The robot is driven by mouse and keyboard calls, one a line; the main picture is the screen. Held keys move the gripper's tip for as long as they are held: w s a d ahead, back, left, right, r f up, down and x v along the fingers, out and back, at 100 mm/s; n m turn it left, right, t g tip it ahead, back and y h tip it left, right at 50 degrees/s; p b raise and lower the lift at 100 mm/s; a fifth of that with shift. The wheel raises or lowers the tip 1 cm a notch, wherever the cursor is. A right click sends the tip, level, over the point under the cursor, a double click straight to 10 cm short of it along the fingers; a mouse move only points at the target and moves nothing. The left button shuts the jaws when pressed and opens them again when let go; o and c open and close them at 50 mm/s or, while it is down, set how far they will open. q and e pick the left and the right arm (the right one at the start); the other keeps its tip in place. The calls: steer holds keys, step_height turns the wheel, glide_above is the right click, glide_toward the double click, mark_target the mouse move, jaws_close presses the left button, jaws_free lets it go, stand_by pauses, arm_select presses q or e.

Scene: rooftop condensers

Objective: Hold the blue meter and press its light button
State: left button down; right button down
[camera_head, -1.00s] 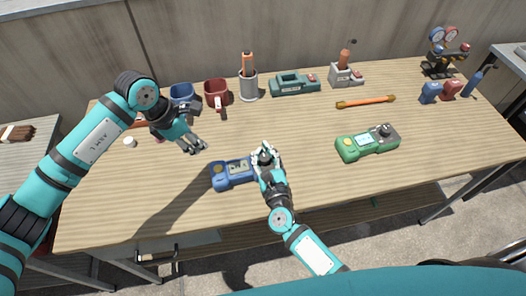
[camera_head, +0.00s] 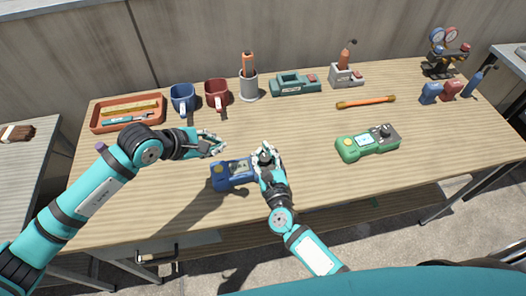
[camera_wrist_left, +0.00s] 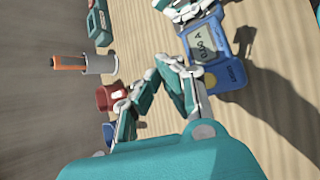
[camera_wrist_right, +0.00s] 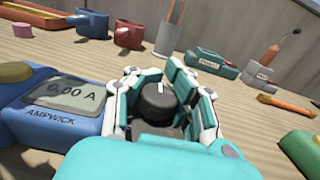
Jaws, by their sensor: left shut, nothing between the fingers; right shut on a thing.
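The blue meter (camera_head: 236,184) lies on the table, its screen reading 0.00 A in the right wrist view (camera_wrist_right: 52,127). A round yellow button (camera_head: 218,170) is at its left end; it also shows in the right wrist view (camera_wrist_right: 15,72). My right gripper (camera_head: 265,155) is shut on the meter's right end, with the black dial (camera_wrist_right: 158,98) between its fingers. My left gripper (camera_head: 220,146) is shut and empty, above and just behind the meter's button end, apparently apart from it. In the left wrist view its fingertips (camera_wrist_left: 170,66) are beside the meter (camera_wrist_left: 238,75).
A green meter (camera_head: 362,148) lies to the right. Behind stand a blue mug (camera_head: 182,98), a red mug (camera_head: 217,92), a cup with an orange-handled tool (camera_head: 249,88) and a teal device (camera_head: 296,83). An orange tray (camera_head: 98,122) is at the left. The table's front is clear.

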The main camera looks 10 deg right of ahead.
mark_target(219, 165)
arm_select(q)
steer(key=shift+f, duration=3.1)
arm_select(e)
steer(key=shift+s+f, duration=0.15)
steer(key=shift+f, duration=0.2)
arm_select(q)
steer(key=shift+f, duration=0.1)
steer(key=shift+f, duration=0.35)
steer(key=shift+f, duration=0.2)
steer(key=shift+r, duration=0.65)
steer(key=shift+r, duration=3)
